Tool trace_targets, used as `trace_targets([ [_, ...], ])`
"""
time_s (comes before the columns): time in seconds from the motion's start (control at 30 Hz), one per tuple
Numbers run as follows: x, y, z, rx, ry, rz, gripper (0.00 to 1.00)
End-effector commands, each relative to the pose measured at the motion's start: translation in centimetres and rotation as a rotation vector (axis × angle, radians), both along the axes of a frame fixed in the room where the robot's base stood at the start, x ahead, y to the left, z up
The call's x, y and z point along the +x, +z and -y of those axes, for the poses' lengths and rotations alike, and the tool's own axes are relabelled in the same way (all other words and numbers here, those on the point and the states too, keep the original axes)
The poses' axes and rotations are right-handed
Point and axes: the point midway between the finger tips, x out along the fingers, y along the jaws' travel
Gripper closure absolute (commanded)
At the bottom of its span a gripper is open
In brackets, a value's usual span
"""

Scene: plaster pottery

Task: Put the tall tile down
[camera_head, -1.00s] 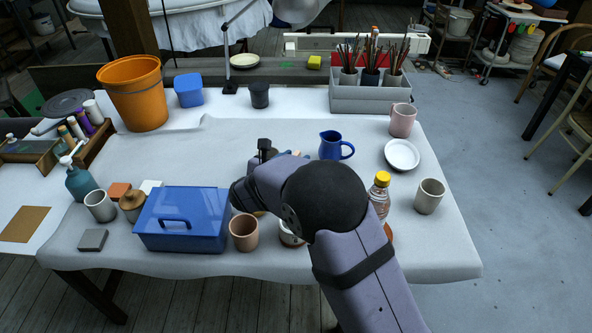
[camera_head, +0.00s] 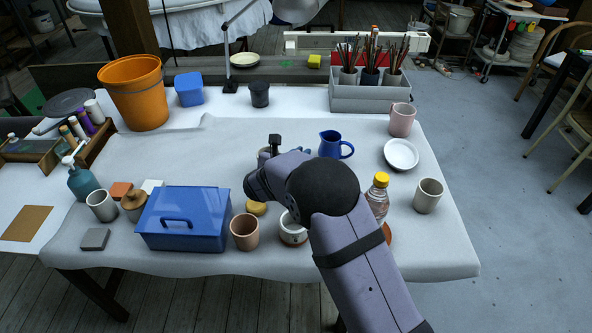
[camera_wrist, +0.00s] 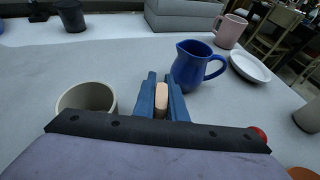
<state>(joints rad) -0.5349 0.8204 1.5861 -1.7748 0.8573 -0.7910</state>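In the wrist view, a pale pinkish-beige tile (camera_wrist: 161,102) stands upright between the two blue fingers of my gripper (camera_wrist: 161,92). The fingers appear closed on its sides. Its lower end is hidden by the gripper's dark mount, so I cannot tell whether it touches the table. The gripper is over the middle of the table, left of the blue pitcher (camera_head: 332,145), which also shows just right of the fingers in the wrist view (camera_wrist: 190,66).
A beige cup (camera_wrist: 86,97) stands close left of the fingers in the wrist view. A blue box (camera_head: 183,220), a terracotta cup (camera_head: 244,233), a white cup (camera_head: 292,229) and a bottle (camera_head: 377,200) line the front. The table's middle left (camera_head: 215,160) is clear.

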Motion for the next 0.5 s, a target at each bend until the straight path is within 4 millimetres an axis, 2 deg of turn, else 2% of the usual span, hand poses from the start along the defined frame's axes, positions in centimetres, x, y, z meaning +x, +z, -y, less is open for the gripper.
trace_targets([
  [0.5, 0.02, 0.54, -0.03, 0.001, 0.0, 0.003, 1.0],
])
